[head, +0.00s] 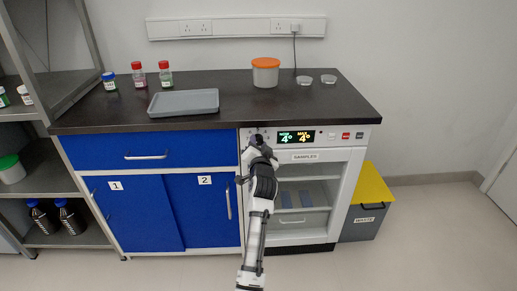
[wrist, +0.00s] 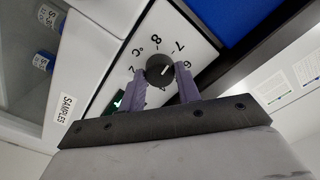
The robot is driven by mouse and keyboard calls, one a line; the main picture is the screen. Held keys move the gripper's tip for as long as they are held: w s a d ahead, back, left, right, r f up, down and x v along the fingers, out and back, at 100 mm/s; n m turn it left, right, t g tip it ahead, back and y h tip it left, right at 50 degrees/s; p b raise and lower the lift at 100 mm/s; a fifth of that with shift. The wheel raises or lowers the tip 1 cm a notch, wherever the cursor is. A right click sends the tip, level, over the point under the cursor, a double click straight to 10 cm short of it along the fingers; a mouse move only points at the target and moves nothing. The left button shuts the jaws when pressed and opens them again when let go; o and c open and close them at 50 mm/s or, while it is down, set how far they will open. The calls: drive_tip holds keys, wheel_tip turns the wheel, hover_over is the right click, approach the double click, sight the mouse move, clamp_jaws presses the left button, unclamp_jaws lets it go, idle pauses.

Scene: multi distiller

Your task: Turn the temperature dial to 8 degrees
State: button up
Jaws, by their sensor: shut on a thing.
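The temperature dial (wrist: 157,77) is a dark round knob on a white panel. Around it in the wrist view are the marks 6, 7, 8, °C and 2. Its short white mark slants to the upper right, roughly toward the 6 and 7 side; the exact value is hard to tell. My gripper (wrist: 160,72) has its two purple fingers closed on opposite sides of the knob. In the head view my gripper (head: 257,141) is at the top left of the fridge front and hides the dial.
The fridge (head: 350,190) stands open-fronted under the dark worktop (head: 240,112). Blue cabinets (head: 150,150) adjoin it on the left. A yellow-lidded waste bin (head: 371,185) stands at its right. A grey tray (head: 184,102) and an orange-lidded tub (head: 265,75) are on the worktop.

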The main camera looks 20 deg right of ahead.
drive_tip(key=n+b, duration=0.1)
drive_tip(key=n, duration=0.3)
drive_tip(key=shift+f+n+b, duration=0.1)
drive_tip(key=shift+n+b, duration=0.2)
drive_tip(key=shift+b, duration=0.1)
drive_tip(key=shift+n+b, duration=0.5)
drive_tip(key=shift+n, duration=1)
drive_tip(key=o, duration=1)
drive_tip(key=shift+s, duration=0.1)
drive_tip(key=v, duration=1.3)
drive_tip(key=shift+s+a+b, duration=0.1)
drive_tip(key=shift+s+b, duration=0.2)
